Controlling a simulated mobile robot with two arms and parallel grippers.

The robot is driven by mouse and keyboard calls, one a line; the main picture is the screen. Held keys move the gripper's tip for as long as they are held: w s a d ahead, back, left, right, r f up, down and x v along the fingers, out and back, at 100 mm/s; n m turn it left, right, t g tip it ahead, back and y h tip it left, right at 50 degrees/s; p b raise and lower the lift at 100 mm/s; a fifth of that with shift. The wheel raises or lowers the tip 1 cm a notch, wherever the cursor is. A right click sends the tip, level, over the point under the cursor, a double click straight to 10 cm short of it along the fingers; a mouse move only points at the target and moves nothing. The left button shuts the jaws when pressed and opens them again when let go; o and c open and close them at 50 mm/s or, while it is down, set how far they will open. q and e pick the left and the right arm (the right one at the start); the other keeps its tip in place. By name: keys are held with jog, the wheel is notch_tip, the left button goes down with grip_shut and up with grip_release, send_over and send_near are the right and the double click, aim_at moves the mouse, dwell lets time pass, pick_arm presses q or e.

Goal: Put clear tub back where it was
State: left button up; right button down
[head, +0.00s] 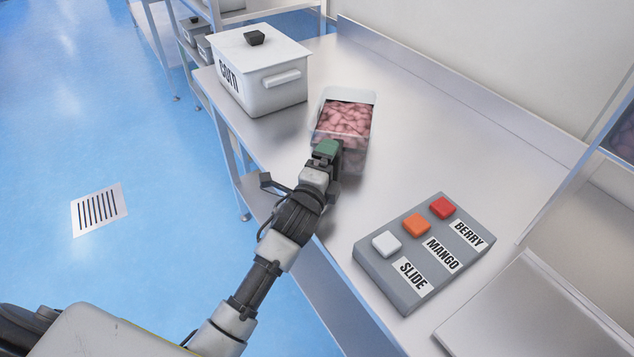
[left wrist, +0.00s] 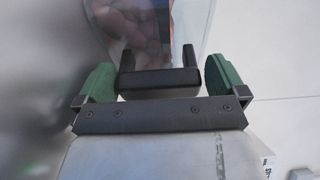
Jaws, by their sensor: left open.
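The clear tub (head: 358,105), holding pinkish-red pieces, stands on the steel counter just right of the white CORN box. My left gripper (head: 328,148) is at the tub's near side in the head view. In the left wrist view, its two green fingers (left wrist: 160,84) are spread apart on either side of the tub's dark handle (left wrist: 158,80), with gaps between fingers and handle. The clear tub wall (left wrist: 120,30) shows behind the handle. My right gripper is in neither view.
The white CORN box (head: 262,75) with a black lid knob stands at the counter's far left. A grey button panel (head: 385,268) labelled SLIDE, MANGO and BERRY lies to the right. The steel counter (head: 425,150) is clear right of the tub.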

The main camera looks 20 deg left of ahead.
pick_arm(q)
jog(key=s, duration=1.1)
jog(key=shift+a+b, duration=0.4)
